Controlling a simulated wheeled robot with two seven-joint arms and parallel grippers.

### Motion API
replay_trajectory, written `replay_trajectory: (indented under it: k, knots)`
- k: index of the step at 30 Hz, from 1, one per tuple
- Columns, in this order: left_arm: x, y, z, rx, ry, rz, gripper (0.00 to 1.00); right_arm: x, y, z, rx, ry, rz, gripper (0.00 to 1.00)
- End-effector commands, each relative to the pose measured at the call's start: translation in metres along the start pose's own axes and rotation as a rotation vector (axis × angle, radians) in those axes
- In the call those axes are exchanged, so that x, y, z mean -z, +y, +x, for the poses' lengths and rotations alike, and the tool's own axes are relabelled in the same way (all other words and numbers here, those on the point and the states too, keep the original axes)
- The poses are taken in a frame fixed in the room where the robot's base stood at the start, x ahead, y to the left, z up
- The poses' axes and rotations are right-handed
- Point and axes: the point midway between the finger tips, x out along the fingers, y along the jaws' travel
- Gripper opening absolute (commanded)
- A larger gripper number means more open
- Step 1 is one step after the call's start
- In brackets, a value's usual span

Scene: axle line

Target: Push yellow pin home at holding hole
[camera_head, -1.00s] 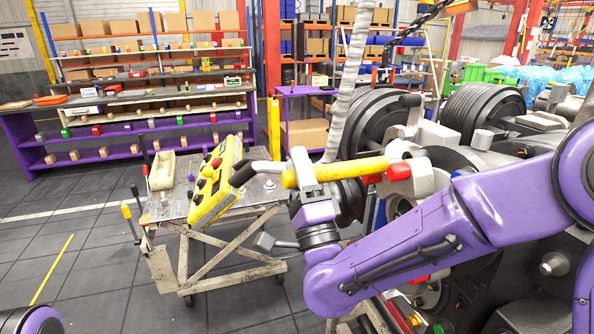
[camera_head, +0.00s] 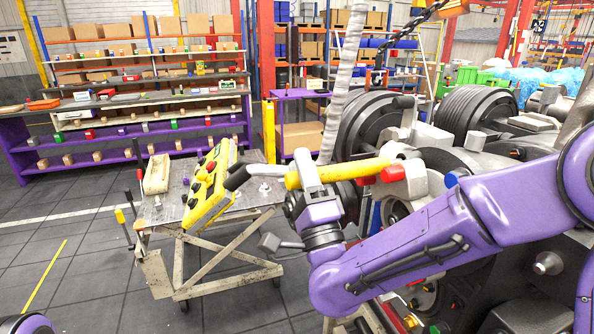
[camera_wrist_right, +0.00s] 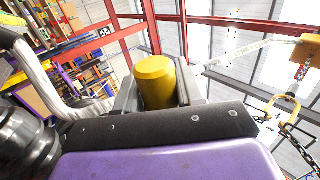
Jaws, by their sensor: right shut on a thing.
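The pin's right end meets the red-marked part (camera_head: 394,173) of a grey lug (camera_head: 414,176) on the axle machinery. I cannot tell how deep the tip sits, as the hole is hidden. In the right wrist view the yellow pin (camera_wrist_right: 156,82) stands between the jaws, seen end-on. My left gripper is out of view.
A yellow control box (camera_head: 210,186) with buttons lies on a metal cart (camera_head: 262,192) left of my right gripper. Large black drums (camera_head: 372,118) stand behind the pin. Purple shelving (camera_head: 130,140) lies at the back left.

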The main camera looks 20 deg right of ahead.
Motion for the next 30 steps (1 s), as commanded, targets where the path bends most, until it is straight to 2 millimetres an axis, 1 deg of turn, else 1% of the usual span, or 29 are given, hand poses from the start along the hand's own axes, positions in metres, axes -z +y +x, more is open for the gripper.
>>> replay_trajectory:
  k: [30]
  knots:
    - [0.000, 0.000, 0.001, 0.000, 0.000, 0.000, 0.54, 0.030, -0.001, 0.001, 0.003, 0.000, 0.001, 0.00]
